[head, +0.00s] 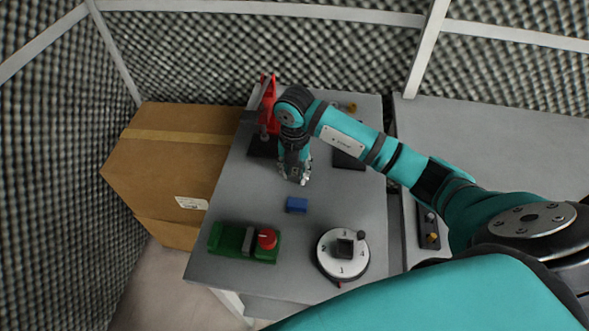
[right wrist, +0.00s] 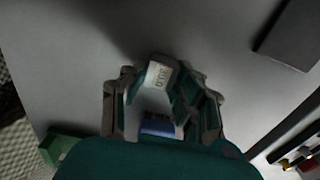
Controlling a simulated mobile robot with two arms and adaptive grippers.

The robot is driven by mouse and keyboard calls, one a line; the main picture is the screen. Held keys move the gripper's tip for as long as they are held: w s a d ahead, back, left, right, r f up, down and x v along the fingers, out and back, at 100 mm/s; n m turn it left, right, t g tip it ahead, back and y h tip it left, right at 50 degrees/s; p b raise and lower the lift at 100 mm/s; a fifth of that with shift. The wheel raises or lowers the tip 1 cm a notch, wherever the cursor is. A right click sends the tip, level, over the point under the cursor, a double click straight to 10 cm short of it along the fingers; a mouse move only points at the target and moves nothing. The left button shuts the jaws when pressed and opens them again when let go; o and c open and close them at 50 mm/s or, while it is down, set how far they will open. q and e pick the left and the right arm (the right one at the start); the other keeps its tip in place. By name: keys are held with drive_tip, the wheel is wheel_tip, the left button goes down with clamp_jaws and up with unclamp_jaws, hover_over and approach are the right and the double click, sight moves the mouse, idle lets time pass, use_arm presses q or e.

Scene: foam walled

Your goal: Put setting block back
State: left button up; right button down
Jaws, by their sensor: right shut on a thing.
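The setting block, a small pale metal block with dark markings (right wrist: 160,75), sits between the fingertips of my right gripper (right wrist: 165,95) in the right wrist view. The gripper is shut on it. In the head view my right gripper (head: 297,178) points down over the middle of the grey table, just behind a small blue block (head: 297,205). The blue block also shows between the fingers in the right wrist view (right wrist: 158,127). I cannot tell the gripper's exact height above the table. My left gripper is not in view.
The grey table (head: 220,200) holds a green fixture (head: 230,240) with a red knob, a round numbered dial (head: 330,262), a red stand (head: 268,105) and a dark plate (head: 349,161). A cardboard box (head: 165,165) stands left. Foam walls (head: 260,50) enclose the back.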

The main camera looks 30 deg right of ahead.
sight(295, 173)
drive_tip(key=shift+f, duration=0.25)
drive_tip(key=c, duration=1.1)
unclamp_jaws()
drive_tip(key=shift+o, duration=0.5)
drive_tip(key=shift+r, duration=0.35)
wheel_tip(295, 173, up, 12)
drive_tip(key=b, duration=0.1)
drive_tip(key=shift+f, duration=0.15)
